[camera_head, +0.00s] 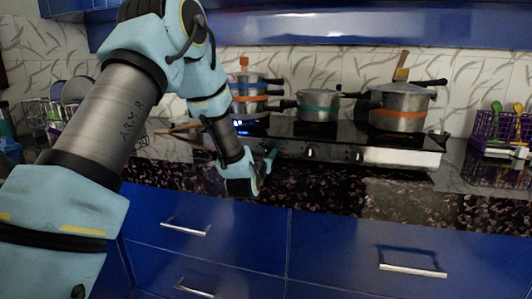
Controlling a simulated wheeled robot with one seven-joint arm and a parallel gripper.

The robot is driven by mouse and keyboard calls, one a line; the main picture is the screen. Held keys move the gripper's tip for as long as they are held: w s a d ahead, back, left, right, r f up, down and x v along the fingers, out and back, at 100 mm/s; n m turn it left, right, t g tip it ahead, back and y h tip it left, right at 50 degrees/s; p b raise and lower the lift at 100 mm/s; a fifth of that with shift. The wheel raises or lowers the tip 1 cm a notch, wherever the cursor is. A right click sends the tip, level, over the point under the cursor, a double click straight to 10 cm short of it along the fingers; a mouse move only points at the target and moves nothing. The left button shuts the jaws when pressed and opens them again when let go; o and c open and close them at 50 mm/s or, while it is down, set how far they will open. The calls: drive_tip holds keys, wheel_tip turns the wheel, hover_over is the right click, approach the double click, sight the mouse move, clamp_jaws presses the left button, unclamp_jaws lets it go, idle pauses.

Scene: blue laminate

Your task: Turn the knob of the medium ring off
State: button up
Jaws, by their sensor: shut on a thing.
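The black hob (340,137) with a pale front panel sits on the counter. Two of its dark knobs, a left one (310,153) and a right one (357,157), show on the front panel. My gripper (271,158) is at the left part of this panel, left of both visible knobs. Its fingers are small in view and shut on a knob that they and my arm hide. Which knob belongs to the medium ring cannot be told. A blue glow (239,123) shows at the hob's left, partly behind my arm.
On the hob stand a left pot (250,95) with orange and blue bands, a small middle pot (318,106) with a green band, and a large right pot (402,108). A purple basket (490,160) stands at right, a dish rack (62,112) at left. Drawers (205,225) lie below.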

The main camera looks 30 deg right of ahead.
clamp_jaws()
drive_tip(key=shift+f+m+b, duration=0.1)
drive_tip(key=shift+m+b, duration=0.3)
drive_tip(key=shift+b, duration=0.15)
drive_tip(key=m+b, duration=0.2)
drive_tip(key=b, duration=0.1)
drive_tip(key=shift+f+m, duration=0.15)
drive_tip(key=shift+m, duration=0.25)
drive_tip(key=m+b, duration=0.3)
drive_tip(key=shift+m, duration=0.4)
drive_tip(key=m+b, duration=0.3)
drive_tip(key=m, duration=0.1)
drive_tip(key=shift+h, duration=0.3)
drive_tip(key=m+b, duration=0.1)
drive_tip(key=m, duration=0.3)
drive_tip(key=m+b, duration=0.1)
drive_tip(key=m, duration=0.2)
drive_tip(key=shift+a+r+b, duration=0.1)
drive_tip(key=shift+r+b, duration=0.15)
drive_tip(key=shift+b, duration=0.05)
drive_tip(key=m+b, duration=0.1)
drive_tip(key=m, duration=0.5)
drive_tip(key=shift+w+r+g, duration=0.1)
drive_tip(key=shift+r+g, duration=0.05)
drive_tip(key=shift+g, duration=0.15)
